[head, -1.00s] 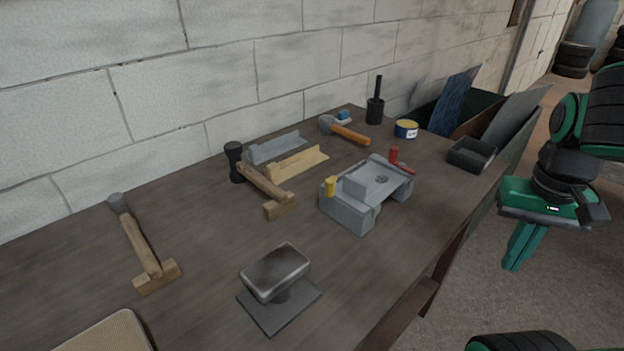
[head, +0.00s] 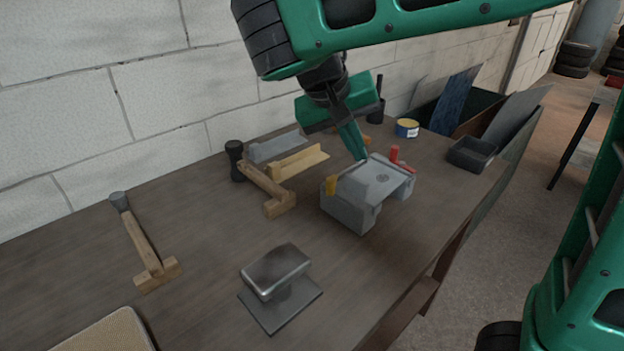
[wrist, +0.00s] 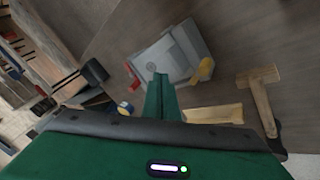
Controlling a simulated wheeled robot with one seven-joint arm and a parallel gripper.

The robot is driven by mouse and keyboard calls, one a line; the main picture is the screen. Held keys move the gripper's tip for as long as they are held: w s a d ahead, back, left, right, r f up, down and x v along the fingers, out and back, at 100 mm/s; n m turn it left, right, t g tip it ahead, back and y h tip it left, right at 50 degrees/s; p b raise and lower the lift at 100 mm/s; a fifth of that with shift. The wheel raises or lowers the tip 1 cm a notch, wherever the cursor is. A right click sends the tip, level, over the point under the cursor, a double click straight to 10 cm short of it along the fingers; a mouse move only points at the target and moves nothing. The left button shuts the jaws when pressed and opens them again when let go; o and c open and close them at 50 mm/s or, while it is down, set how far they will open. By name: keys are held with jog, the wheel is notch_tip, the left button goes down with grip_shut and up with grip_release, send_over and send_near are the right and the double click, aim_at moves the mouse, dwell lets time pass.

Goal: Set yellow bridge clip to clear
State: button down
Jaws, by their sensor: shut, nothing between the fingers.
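The yellow clip (head: 331,186) stands at the left end of a grey bridge-shaped fixture (head: 382,180) on the bench. In the wrist view the yellow clip (wrist: 204,70) shows at the right side of the grey fixture (wrist: 172,56). A red clip (head: 395,154) is at the fixture's opposite end; it also shows in the wrist view (wrist: 131,76). My gripper (head: 362,157) is shut and empty, pointing down just above the fixture's back edge, between the two clips. In the wrist view its closed fingertips (wrist: 161,77) appear over the fixture's edge; contact cannot be told.
A wooden mallet (head: 266,184) and a pale wooden angle piece (head: 298,161) lie left of the fixture. A metal block on a plate (head: 277,275) stands in front.

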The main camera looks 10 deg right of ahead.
aim_at(333, 179)
jog(key=s+a+r+t, duration=0.1)
jog(key=s+a, duration=0.1)
jog(key=a, duration=0.6)
jog(key=s+a+n+t, duration=0.1)
jog(key=s+a, duration=0.2)
jog(key=a, duration=0.5)
jog(key=shift+a+r, duration=0.35)
jog(key=w+d+f, duration=0.4)
jog(key=d+f, duration=0.4)
jog(key=shift+w+d, duration=0.2)
jog(key=shift+w, duration=0.05)
